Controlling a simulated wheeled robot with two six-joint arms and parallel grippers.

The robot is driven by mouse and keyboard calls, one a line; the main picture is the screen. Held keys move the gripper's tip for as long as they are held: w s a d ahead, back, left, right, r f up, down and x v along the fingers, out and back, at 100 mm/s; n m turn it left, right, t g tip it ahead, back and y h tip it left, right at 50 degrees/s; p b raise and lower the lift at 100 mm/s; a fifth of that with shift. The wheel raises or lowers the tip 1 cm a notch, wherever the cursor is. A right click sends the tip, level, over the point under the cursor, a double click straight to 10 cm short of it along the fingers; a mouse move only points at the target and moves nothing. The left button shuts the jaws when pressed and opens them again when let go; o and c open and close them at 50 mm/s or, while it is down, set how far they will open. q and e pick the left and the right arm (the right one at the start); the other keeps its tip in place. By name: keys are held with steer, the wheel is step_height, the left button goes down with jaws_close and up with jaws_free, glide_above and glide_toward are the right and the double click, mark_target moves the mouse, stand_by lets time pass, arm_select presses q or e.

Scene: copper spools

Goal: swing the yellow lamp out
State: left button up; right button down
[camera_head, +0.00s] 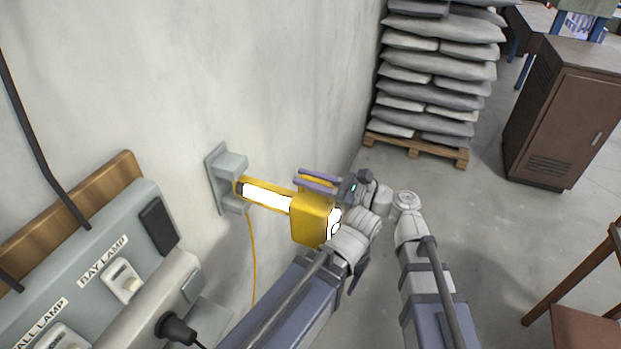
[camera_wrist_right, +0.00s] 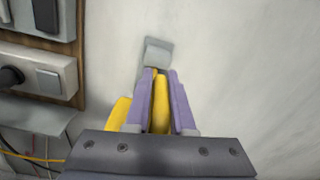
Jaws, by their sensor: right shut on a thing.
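The yellow lamp (camera_head: 312,219) is on an arm that reaches out from a grey wall bracket (camera_head: 226,178). Its arm carries a bright white strip, and the boxy yellow head is at the outer end. My right gripper (camera_head: 318,181) has its purple fingers closed on a yellow part at the lamp's head. In the right wrist view, the two fingers (camera_wrist_right: 163,98) stand either side of a yellow bar (camera_wrist_right: 161,104), with the grey bracket (camera_wrist_right: 158,52) beyond. Part of the lamp's head is hidden behind my wrist.
A grey switch panel (camera_head: 157,226) on a wooden board (camera_head: 107,183) is at the left, with a "BAY LAMP" switch (camera_head: 122,279). A yellow cord (camera_head: 253,262) hangs below the bracket. Stacked sacks (camera_head: 437,72) on a pallet and a brown cabinet (camera_head: 565,115) stand farther off. Floor between is clear.

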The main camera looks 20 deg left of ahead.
steer(key=shift+w, duration=0.1)
steer(key=c, duration=0.8)
jaws_free()
steer(key=s+d, duration=0.1)
steer(key=d, duration=0.6)
steer(key=shift+d, duration=0.4)
